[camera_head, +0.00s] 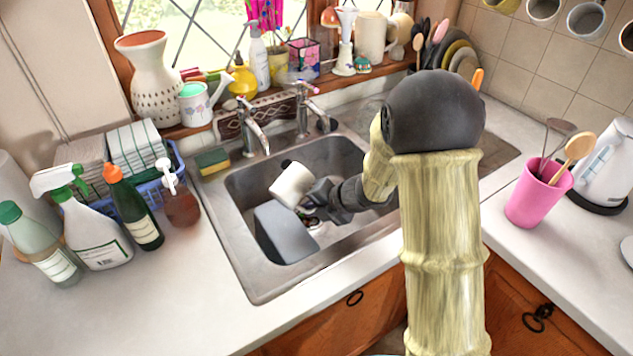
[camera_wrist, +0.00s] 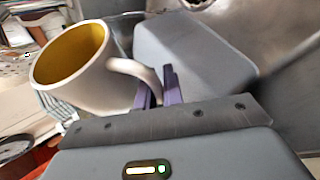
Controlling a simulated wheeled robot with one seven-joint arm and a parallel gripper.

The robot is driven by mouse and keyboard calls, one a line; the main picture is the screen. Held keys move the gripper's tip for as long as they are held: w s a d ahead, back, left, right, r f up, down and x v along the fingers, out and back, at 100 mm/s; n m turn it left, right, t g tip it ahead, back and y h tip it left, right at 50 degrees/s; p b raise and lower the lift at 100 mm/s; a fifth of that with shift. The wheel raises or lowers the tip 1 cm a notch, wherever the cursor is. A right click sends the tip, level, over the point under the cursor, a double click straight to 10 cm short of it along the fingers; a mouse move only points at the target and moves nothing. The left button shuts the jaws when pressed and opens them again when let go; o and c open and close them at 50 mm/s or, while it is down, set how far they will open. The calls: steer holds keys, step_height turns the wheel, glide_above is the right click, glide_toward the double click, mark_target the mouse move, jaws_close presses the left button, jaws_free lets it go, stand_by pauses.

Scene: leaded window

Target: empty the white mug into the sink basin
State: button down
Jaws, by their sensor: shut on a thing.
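The white mug (camera_head: 292,185) is held tilted over the sink basin (camera_head: 335,158) in the head view. In the wrist view the mug (camera_wrist: 82,88) shows its yellow-brown inside, and its mouth faces the upper left. The part of the inside that shows looks bare; its bottom is hidden. My gripper (camera_head: 312,194) reaches in from the right, low over the basin. Its purple fingers (camera_wrist: 160,88) are shut on the mug's handle in the wrist view.
A grey box-like piece (camera_head: 286,232) sits in the basin below the mug. Two taps (camera_head: 253,130) stand behind the basin. A sponge (camera_head: 213,162) lies at its left rim. Bottles (camera_head: 95,225) crowd the left counter; a pink utensil pot (camera_head: 538,195) stands at right.

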steer(key=r+y+p, duration=0.2)
steer(key=y, duration=0.1)
steer(key=shift+s+a+r+m+p, duration=0.1)
steer(key=shift+s+a+m+p, duration=0.05)
steer(key=shift+s+m+p, duration=0.25)
steer(key=shift+p, duration=0.75)
steer(key=shift+m+p, duration=0.3)
steer(key=shift+p, duration=0.25)
steer(key=shift+w+r, duration=0.1)
steer(key=shift+w+m+g+y+p, duration=0.2)
steer(key=shift+m+g+y+p, duration=0.15)
steer(key=shift+p, duration=1.05)
